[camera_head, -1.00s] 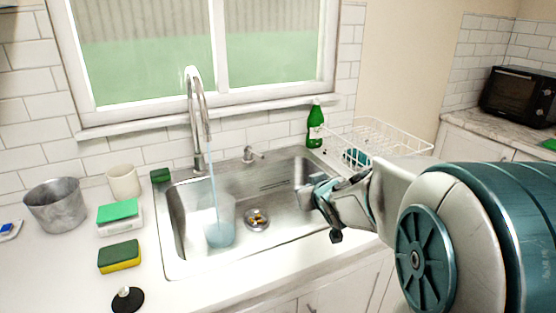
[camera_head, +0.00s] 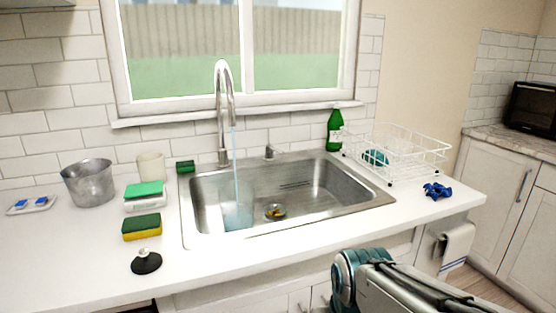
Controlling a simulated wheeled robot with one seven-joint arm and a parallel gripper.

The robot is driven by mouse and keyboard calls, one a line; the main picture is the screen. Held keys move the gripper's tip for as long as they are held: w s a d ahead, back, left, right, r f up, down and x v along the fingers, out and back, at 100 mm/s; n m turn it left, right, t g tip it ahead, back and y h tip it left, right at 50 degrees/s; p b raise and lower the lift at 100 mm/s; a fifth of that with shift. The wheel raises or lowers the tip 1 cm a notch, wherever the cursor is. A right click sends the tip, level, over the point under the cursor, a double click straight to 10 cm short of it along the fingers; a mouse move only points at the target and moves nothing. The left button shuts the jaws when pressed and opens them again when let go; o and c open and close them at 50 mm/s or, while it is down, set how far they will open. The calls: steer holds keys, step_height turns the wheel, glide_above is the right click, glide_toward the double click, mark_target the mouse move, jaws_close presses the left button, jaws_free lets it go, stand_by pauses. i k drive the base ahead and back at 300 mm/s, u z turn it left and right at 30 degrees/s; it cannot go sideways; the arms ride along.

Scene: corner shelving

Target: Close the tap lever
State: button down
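The tall curved tap (camera_head: 222,110) stands behind the sink's left half, with a stream of water (camera_head: 236,165) running from its spout. A small lever (camera_head: 269,152) stands on the back rim to the right of the tap. The steel sink (camera_head: 345,203) holds a see-through bluish container (camera_head: 238,217) under the stream. My gripper is out of view. Only a teal and grey part of my arm shows at the bottom right, in front of the counter and well away from the lever.
A green bottle (camera_head: 334,131) stands right of the lever, beside a white wire dish rack (camera_head: 405,165). A blue crumpled thing (camera_head: 437,190) lies at the counter's right. Left of the sink are a metal pot (camera_head: 88,184), a cup (camera_head: 151,168) and sponges (camera_head: 142,227).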

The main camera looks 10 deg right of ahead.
mark_target(269, 147)
steer(key=k, duration=0.2)
steer(key=z, duration=1.4)
steer(key=i, duration=1.05)
steer(key=u, duration=1.85)
